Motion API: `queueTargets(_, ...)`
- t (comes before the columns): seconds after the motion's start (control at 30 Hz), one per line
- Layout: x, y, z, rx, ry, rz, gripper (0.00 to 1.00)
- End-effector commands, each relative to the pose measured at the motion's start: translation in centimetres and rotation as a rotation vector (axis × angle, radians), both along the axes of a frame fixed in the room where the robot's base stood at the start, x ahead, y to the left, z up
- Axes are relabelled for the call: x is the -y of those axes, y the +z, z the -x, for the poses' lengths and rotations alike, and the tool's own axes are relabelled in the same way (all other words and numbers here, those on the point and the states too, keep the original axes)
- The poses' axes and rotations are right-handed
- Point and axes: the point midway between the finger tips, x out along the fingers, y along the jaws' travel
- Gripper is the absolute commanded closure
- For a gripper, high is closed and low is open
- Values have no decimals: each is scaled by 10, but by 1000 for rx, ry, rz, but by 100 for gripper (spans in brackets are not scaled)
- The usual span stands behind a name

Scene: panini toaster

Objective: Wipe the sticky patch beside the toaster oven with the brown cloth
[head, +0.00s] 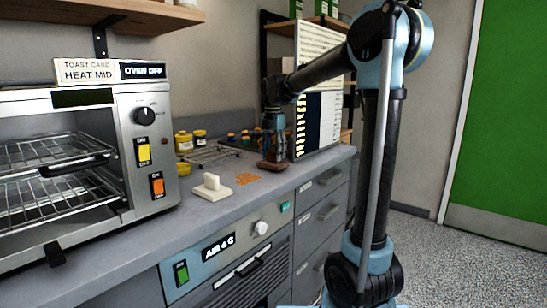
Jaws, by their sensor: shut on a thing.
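The toaster oven (150,150) stands at the left of the counter with its wire racks showing. A flat orange-brown sticky patch (247,179) lies on the counter to the right of the oven, past a small cream block. My gripper (273,156) points down at the back right of the counter. It is shut on the brown cloth (273,166), which shows as a brown pad beneath the fingers. The cloth is to the right of and beyond the patch, apart from it. It is at or just above the counter surface; I cannot tell whether they touch.
The cream block (212,188) with an upright piece stands between oven and patch. A wire rack (208,155) and yellow jars (184,141) are behind it. A white and dark panel (318,120) stands right of my gripper. The counter's front edge (240,208) is clear.

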Motion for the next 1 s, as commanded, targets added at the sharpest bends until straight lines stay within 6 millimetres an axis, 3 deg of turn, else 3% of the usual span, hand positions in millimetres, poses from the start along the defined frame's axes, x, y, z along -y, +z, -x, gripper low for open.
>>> queueTargets(0.7,0,45,0,0,0,0,76)
queueTargets(1.0,0,50,0,0,0,0,76)
